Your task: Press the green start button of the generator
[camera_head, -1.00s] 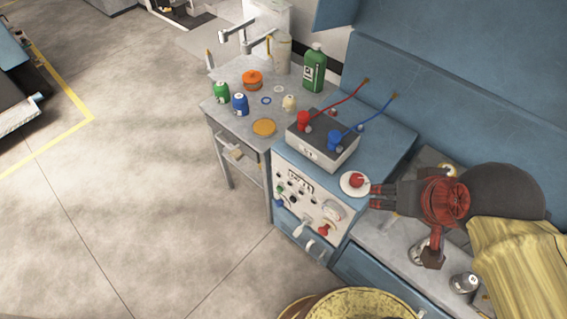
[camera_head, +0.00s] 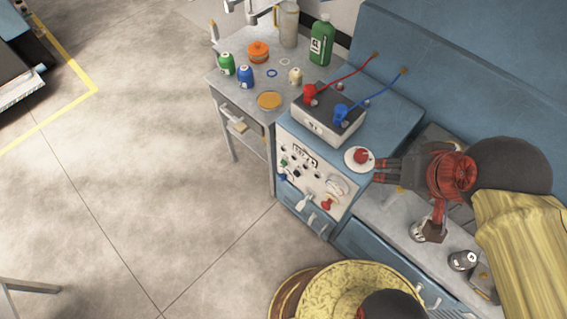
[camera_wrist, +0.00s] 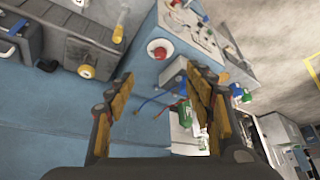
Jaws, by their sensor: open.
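The generator (camera_head: 310,172) is a blue cabinet with a pale front panel. A small green button (camera_head: 284,163) sits at the panel's upper left, among several dark knobs; it is tiny here. The panel (camera_wrist: 199,36) also shows at the top of the wrist view, where I cannot clearly pick out the green button. My gripper (camera_head: 381,171) is to the right of the generator, near a red knob on a round white plate (camera_head: 354,164). In the wrist view my gripper (camera_wrist: 160,75) is open and empty, with its yellow-padded fingers spread apart.
A box with red and blue cables (camera_head: 327,118) stands on the generator. A grey table (camera_head: 236,100) with bottles and jars (camera_head: 321,45) is at its left.

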